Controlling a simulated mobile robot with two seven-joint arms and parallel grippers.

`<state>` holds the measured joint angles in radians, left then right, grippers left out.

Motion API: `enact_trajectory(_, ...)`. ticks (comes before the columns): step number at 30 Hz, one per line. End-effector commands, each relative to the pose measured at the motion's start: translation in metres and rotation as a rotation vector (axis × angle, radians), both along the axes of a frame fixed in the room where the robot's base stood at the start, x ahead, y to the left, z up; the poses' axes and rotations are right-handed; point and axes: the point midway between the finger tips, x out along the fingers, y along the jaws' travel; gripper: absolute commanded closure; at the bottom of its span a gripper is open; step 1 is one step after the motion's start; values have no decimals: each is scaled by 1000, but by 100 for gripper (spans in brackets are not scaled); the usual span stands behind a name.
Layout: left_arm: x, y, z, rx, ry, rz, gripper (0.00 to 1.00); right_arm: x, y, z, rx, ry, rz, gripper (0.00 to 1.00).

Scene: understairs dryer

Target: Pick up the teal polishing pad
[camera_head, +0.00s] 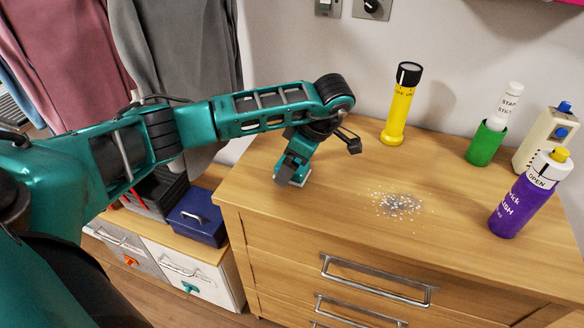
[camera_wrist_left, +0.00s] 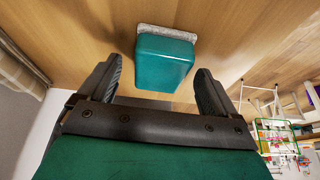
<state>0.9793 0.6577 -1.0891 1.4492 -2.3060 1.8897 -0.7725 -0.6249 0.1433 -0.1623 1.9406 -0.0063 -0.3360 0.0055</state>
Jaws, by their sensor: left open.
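The teal polishing pad (camera_wrist_left: 164,62) is a teal block with a pale, rough layer along its far edge in the left wrist view. It is on the wooden dresser top (camera_head: 335,200). My left gripper (camera_wrist_left: 160,76) is open, with one finger on either side of the pad's near part and a visible gap at each side. In the head view my left gripper (camera_head: 292,170) points down over the left part of the dresser top. It largely hides the pad there; only a pale edge shows low beside it. My right gripper is not in view.
A speckled grey-white patch (camera_head: 398,204) lies on the dresser top right of my gripper. A yellow flashlight (camera_head: 398,112), a green cup (camera_head: 486,145), a purple bottle (camera_head: 520,205) and a cream container (camera_head: 545,138) stand farther right. The wall is behind.

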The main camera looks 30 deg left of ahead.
Motion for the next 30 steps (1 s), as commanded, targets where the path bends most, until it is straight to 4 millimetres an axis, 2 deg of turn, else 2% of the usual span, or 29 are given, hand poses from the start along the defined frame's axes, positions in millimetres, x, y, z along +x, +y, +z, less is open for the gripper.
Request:
enact_trajectory(3, -1, 3, -8, 0, -1, 0, 8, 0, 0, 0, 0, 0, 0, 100)
enact_trajectory(10, 0, 3, -8, 0, -2, -1, 9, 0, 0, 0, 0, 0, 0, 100)
enact_trajectory(27, 0, 3, -8, -1, -1, -1, 64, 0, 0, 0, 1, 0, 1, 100)
enact_trajectory(30, 0, 3, -8, -1, -2, -1, 69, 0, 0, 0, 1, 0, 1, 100)
